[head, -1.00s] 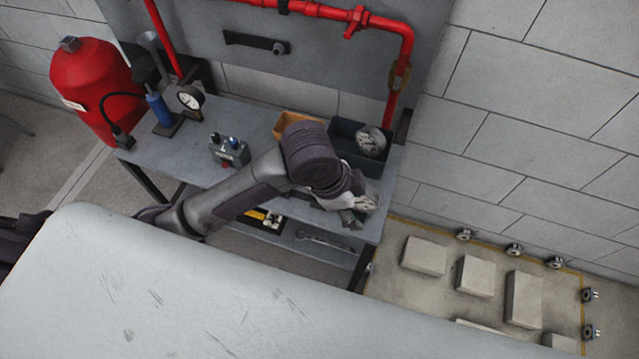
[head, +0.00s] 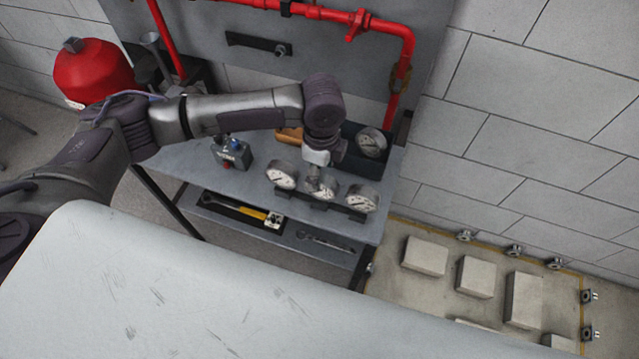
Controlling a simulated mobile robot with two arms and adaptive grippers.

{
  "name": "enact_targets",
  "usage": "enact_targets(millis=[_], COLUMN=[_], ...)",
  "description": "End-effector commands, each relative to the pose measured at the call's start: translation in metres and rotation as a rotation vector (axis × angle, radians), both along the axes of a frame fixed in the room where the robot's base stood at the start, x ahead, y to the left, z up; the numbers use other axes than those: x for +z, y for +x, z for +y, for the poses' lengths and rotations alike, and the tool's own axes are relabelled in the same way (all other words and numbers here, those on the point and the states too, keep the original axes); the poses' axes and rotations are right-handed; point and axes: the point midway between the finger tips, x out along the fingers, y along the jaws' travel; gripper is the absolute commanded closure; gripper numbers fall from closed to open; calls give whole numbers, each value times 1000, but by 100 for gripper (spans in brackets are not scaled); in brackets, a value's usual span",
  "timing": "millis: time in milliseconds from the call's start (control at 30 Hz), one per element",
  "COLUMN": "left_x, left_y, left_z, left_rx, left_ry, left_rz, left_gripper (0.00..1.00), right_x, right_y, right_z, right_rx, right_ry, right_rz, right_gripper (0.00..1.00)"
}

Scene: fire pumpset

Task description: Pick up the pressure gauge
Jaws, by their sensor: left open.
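Three round white-faced pressure gauges stand in a row at the front right of the grey workbench: a left gauge (head: 281,176), a middle gauge (head: 324,188) and a right gauge (head: 361,198). Another gauge (head: 371,142) lies in the dark bin (head: 350,131) behind them. My left gripper (head: 320,178) points down over the middle gauge and partly covers it. It is open; I cannot tell whether its fingers touch the gauge or stand around it. My right gripper is not in view.
A grey box with buttons (head: 233,153) stands left of the gauges. Red pipes (head: 407,60) run along the panel behind. A yellow-handled tool (head: 243,211) and a wrench (head: 325,241) lie on the lower shelf.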

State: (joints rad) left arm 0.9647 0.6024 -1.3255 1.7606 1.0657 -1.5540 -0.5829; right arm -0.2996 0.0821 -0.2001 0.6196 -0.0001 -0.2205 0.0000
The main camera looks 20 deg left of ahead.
Motion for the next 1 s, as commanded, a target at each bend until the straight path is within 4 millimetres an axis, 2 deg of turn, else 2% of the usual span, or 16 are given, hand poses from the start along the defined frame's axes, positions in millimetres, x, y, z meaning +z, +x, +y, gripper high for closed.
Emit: enact_targets(millis=[100, 333, 467, 600, 867, 1000], left_x=[-15, -31, -51, -69, -73, -73], left_y=[0, -1, 0, 0, 1, 0], left_z=[0, 0, 0, 0, 0, 0], left_rx=[1, -1, 1, -1, -2, -1], left_ry=[0, 0, 1, 1, -1, 0], left_rz=[1, 3, 2, 0, -2, -2], left_gripper=[40, 40, 40, 40, 40, 60], right_x=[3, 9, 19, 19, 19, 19], right_y=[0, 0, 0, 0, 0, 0], right_z=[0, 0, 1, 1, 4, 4], right_rx=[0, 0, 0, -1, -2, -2], right_ry=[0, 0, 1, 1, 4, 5], right_rz=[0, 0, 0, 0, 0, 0], right_gripper=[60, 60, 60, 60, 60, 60])
